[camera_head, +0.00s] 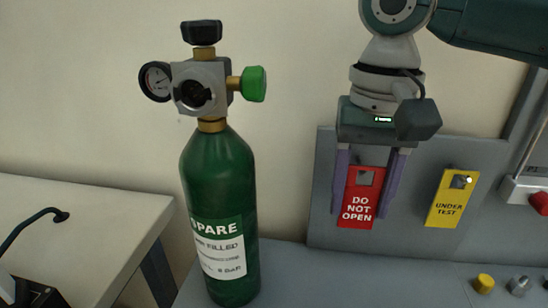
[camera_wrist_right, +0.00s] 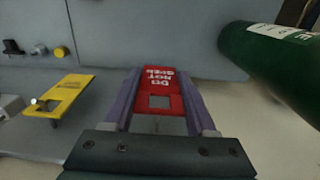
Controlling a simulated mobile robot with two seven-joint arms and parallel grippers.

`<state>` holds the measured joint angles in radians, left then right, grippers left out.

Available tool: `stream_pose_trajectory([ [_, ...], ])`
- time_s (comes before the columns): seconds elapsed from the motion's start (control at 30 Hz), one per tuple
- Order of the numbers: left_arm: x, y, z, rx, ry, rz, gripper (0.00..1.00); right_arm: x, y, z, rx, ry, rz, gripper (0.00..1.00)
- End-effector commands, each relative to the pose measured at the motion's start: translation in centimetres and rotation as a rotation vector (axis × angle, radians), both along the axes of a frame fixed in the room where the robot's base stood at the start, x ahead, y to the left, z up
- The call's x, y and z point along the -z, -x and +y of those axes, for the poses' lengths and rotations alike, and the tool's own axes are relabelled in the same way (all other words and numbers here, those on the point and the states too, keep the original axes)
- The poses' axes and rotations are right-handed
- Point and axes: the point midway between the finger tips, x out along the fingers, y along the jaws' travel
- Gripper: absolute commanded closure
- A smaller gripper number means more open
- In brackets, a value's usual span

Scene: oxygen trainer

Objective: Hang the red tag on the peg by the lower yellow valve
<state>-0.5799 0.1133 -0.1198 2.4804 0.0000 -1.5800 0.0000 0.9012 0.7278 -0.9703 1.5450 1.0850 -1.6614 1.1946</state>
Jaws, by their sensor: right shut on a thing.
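The red tag (camera_head: 359,206) reads "DO NOT OPEN" and has a square hole near its top. My right gripper (camera_head: 366,200) points down and is shut on it, one purple finger along each side. The tag is upright in front of the grey panel; I cannot tell if it touches the panel or if a peg is in its hole. In the right wrist view the tag (camera_wrist_right: 161,82) lies between my fingers (camera_wrist_right: 160,90). A small yellow knob (camera_head: 484,283) shows at the lower right. I cannot make out a peg by it. My left gripper is not in view.
A yellow "UNDER TEST" tag (camera_head: 446,206) hangs on a metal peg right of the red tag. A green cylinder (camera_head: 222,190) with gauge and green knob stands at left. A grey fitting (camera_head: 519,285) is beside the yellow knob. A red part (camera_head: 540,202) shows at the right edge.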

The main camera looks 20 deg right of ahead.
Motion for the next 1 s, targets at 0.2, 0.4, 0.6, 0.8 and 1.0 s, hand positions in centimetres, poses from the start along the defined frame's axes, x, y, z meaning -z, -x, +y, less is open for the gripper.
stream_pose_trajectory([
  [0.2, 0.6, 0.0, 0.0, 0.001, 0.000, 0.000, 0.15, 0.1, -2.5, -1.5, 0.004, 0.001, -0.002, 0.95],
  [0.4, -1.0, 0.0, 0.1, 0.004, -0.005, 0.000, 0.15, 0.9, -2.9, -1.8, 0.000, 0.001, 0.000, 0.95],
  [0.6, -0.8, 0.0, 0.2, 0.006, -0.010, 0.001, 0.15, 1.1, -2.9, -1.8, -0.001, 0.002, -0.001, 0.95],
  [0.8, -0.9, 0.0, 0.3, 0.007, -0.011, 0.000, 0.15, 1.5, -2.9, -1.8, 0.000, 0.001, 0.000, 0.42],
  [1.0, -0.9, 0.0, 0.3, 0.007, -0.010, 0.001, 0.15, 1.5, -2.9, -1.8, 0.000, 0.002, -0.001, 0.20],
])
